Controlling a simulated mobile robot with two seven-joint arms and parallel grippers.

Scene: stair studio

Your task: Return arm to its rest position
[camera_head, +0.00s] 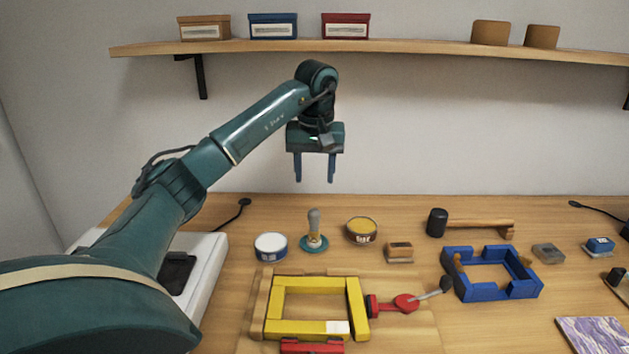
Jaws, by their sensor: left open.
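My left arm comes in from the left and reaches up over the table. Its gripper (314,181) hangs high above the back of the table, fingers pointing down, spread apart, with nothing between them. It is clear of every object below. My right gripper is not in view.
On the wooden table (230,300) lie a yellow frame (362,305) with a red clamp (405,303), a blue frame (500,293), a mallet (480,224), a round-based stamp (314,240), two tins (270,247) and a wooden block (399,250). A wall shelf (420,47) with boxes is behind.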

